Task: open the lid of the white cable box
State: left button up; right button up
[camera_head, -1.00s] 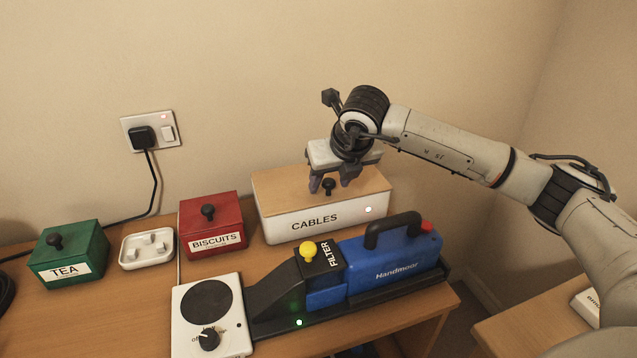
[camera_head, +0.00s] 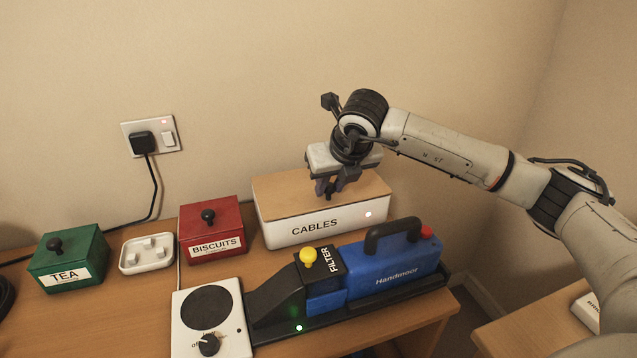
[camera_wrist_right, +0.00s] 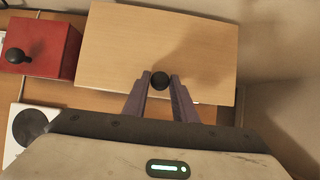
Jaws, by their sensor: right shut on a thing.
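The white cable box (camera_head: 285,232), labelled CABLES, stands at the back of the desk with its wooden lid (camera_head: 275,190) on it. The lid also fills the middle of the right wrist view (camera_wrist_right: 120,50). My right gripper (camera_head: 330,191) is over the lid, pointing down, with its fingers shut on the lid's black knob. The knob (camera_wrist_right: 160,80) shows between the fingertips in the right wrist view; in the head view the fingers mostly hide it. The lid lies flat, with no clear gap to the box. My left gripper is not in view.
A red BISCUITS box (camera_head: 211,222) stands close left of the cable box, and a green TEA box (camera_head: 68,262) further left. A blue Handmoor device (camera_head: 395,265) with a raised black handle stands in front. The wall is close behind.

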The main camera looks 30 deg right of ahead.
jog(key=shift+w+r+p, duration=0.2)
jog(key=shift+r, duration=0.4)
jog(key=shift+w+r+p, duration=0.2)
jog(key=shift+r, duration=0.4)
jog(key=shift+d, duration=0.1)
jog(key=shift+w+d+r+p, duration=0.1)
jog(key=shift+w+r+p, duration=0.2)
jog(key=shift+r, duration=0.2)
jog(key=shift+w+r+p, duration=0.15)
jog(key=shift+r+p, duration=0.15)
jog(key=shift+r, duration=0.15)
jog(key=shift+w+r, duration=0.15)
